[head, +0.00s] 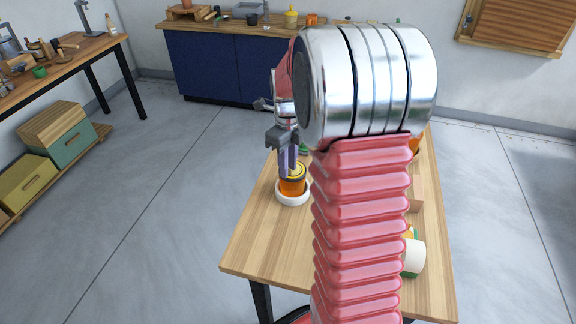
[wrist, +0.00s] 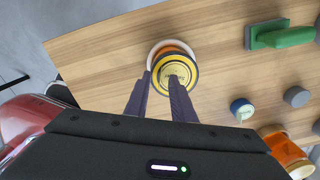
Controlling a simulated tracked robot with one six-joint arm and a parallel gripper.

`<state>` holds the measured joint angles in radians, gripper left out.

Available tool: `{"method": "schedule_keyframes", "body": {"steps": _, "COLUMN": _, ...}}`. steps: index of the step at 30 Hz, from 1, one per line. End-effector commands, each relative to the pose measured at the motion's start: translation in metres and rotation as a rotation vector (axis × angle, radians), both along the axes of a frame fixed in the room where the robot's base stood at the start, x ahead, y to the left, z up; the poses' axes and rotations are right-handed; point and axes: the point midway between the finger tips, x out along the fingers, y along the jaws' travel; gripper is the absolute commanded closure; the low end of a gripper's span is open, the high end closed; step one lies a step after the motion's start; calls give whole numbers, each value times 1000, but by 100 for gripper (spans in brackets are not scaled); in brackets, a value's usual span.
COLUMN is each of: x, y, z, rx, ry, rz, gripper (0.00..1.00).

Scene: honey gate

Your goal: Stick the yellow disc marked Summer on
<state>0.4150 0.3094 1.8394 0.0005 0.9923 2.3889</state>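An orange jar (head: 292,187) stands upright on a white ring-shaped base (head: 293,199) on the wooden table. On its top is a round yellow disc (wrist: 178,68) with a dark ring around it and small dark lettering, too small to read. The yellow top also shows in the head view (head: 297,169). My gripper (wrist: 160,76) is over the jar, its two dark fingers apart. The right fingertip overlaps the yellow disc in the wrist view and the left one lies beside its edge. Nothing shows held between them. I cannot tell whether a finger touches the disc.
In the wrist view a green-handled block (wrist: 283,35), a blue-rimmed pale disc (wrist: 242,109), a grey round piece (wrist: 296,97) and an amber jar (wrist: 284,149) lie to the right. Bare table (wrist: 100,48) is at the left. My arm hides much of the table in the head view.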

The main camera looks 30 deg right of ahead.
Motion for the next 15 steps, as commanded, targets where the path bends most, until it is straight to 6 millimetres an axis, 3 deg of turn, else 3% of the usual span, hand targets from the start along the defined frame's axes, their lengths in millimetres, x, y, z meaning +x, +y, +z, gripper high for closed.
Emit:
{"method": "schedule_keyframes", "body": {"steps": 5, "x": 1, "y": 0, "z": 19, "rx": -2, "ry": -4, "rz": 0, "gripper": 78}}
{"method": "schedule_keyframes", "body": {"steps": 15, "x": 1, "y": 0, "z": 77, "rx": -2, "ry": -4, "rz": 0, "gripper": 78}}
